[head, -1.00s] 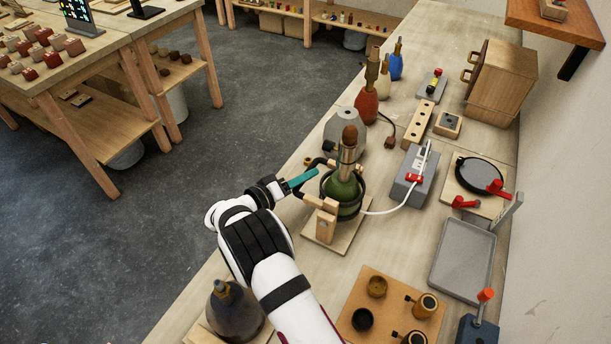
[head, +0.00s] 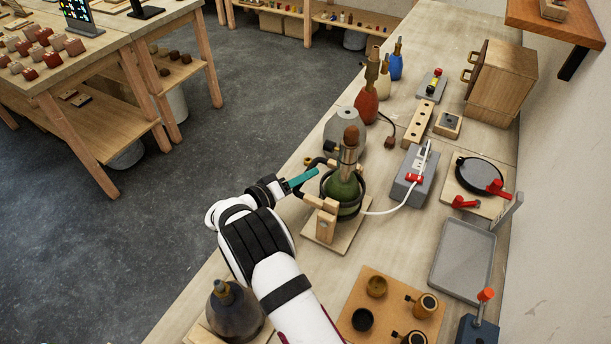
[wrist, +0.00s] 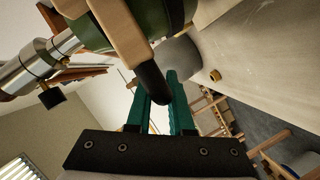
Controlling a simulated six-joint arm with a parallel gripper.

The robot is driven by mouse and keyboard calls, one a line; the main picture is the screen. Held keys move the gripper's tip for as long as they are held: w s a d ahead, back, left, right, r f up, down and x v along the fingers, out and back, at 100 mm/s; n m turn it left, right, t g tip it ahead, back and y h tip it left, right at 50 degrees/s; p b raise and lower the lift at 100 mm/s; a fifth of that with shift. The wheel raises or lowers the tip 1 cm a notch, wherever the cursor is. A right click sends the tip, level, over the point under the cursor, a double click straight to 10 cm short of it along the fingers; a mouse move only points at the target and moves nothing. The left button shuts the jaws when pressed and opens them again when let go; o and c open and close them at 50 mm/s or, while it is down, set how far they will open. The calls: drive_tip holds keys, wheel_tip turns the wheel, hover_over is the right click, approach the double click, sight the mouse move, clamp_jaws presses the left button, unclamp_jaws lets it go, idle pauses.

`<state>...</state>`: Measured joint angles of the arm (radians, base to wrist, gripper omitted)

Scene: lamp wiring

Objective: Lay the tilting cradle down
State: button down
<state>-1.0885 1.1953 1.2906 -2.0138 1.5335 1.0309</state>
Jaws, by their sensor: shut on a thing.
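The tilting cradle is a wooden stand with a black ring (head: 350,212) on a flat wooden base (head: 321,241). It holds a green lamp body (head: 343,188) with a metal neck and brown top, standing nearly upright. My gripper (head: 316,172) reaches in from the left with teal fingers, at the cradle's near-left side. In the wrist view, the teal fingers (wrist: 160,100) are shut around the end of the cradle's black handle (wrist: 151,84). The green body (wrist: 150,20) and a wooden cradle arm (wrist: 118,30) show just above. The exact grip is partly hidden in the head view.
A white cord (head: 390,210) runs from the cradle to a grey box (head: 412,176) on the right. A grey lamp body (head: 346,127) stands close behind. A dark bottle (head: 234,312) and a wooden tray of cups (head: 385,282) are in front. Bare bench lies left of the cradle.

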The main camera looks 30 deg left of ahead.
sight(352, 171)
drive_tip(key=shift+d+r+m+y, duration=0.2)
drive_tip(key=shift+r+m+y, duration=0.2)
drive_tip(key=shift+r+m, duration=0.45)
drive_tip(key=shift+d+r+m+g+y, duration=0.15)
drive_tip(key=shift+d+r+m+y, duration=0.35)
drive_tip(key=shift+d+r+m, duration=0.6)
drive_tip(key=shift+d+r+m+g+y, duration=0.2)
drive_tip(key=shift+d+r+m+y, duration=0.3)
drive_tip(key=shift+d+r, duration=0.65)
drive_tip(key=shift+d+r+m+g+y, duration=0.15)
drive_tip(key=shift+d+r+m+y, duration=0.45)
drive_tip(key=shift+d, duration=2.5)
drive_tip(key=c, duration=0.8)
unclamp_jaws()
drive_tip(key=shift+s, duration=0.1)
